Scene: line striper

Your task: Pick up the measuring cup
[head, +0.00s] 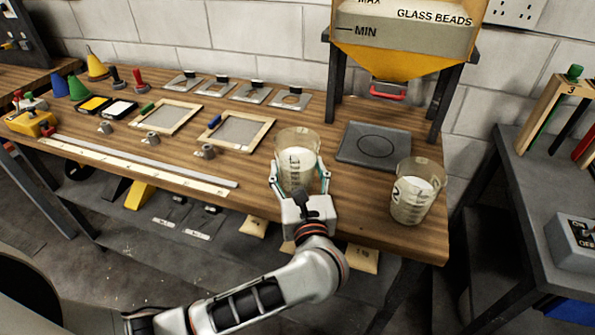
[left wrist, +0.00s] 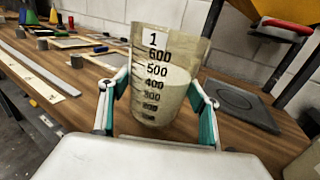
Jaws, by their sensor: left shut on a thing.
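A clear measuring cup (head: 297,152), partly filled with pale material, stands upright at the front of the wooden bench. In the left wrist view the measuring cup (left wrist: 160,75) shows a "1" and a scale with 600 near the top; the fill comes to roughly 500. My left gripper (head: 300,180) is shut on this cup, with one finger on each side. The gripper's teal finger pads also show in the left wrist view (left wrist: 158,112). I cannot tell whether the cup's base touches the bench. A second filled cup (head: 416,192), marked 2, stands to the right. My right gripper is not in view.
A dark square plate (head: 374,145) lies behind the cups, below the yellow glass beads hopper (head: 392,62) with its red handle. Framed screens (head: 236,132), small metal weights, a long ruler (head: 135,165) and coloured cones occupy the left. Bare wood lies between the two cups.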

